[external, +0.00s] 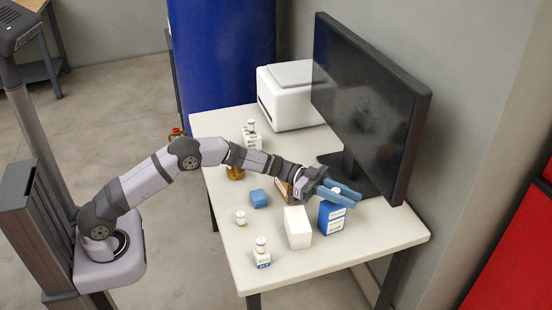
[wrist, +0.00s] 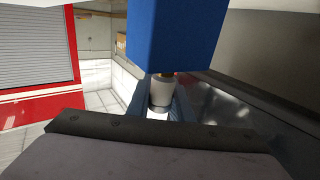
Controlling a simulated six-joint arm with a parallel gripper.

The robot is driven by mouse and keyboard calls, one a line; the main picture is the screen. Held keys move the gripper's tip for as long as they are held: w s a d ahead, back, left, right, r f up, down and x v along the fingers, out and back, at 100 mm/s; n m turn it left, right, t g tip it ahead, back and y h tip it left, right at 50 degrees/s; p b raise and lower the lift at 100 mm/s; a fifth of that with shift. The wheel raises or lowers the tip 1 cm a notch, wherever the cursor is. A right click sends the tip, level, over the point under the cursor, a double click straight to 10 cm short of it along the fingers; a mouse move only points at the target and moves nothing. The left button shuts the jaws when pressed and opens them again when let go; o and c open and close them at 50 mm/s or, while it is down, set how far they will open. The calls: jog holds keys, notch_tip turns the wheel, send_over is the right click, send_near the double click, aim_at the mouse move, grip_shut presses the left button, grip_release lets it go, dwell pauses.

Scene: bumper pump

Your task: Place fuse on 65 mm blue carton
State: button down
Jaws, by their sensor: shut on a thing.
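The blue carton with a white label (external: 332,218) stands upright on the table, at the right of the white box. It fills the upper middle of the wrist view (wrist: 168,35). My gripper (external: 341,191) has blue fingers and is just above the carton. It is shut on the white fuse, which shows between the fingers in the wrist view (wrist: 160,92), with a brass-coloured end against or very near the carton. Whether they touch I cannot tell. In the external view the fuse is mostly hidden by the fingers.
A plain white box (external: 298,228) stands close left of the carton. The monitor (external: 370,105) rises behind my gripper; a white printer (external: 290,95) is at the back.

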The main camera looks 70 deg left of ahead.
jog(key=shift+f, duration=0.15)
jog(key=c, duration=1.6)
grip_release()
jog(key=b+v, duration=0.1)
jog(key=v, duration=1.1)
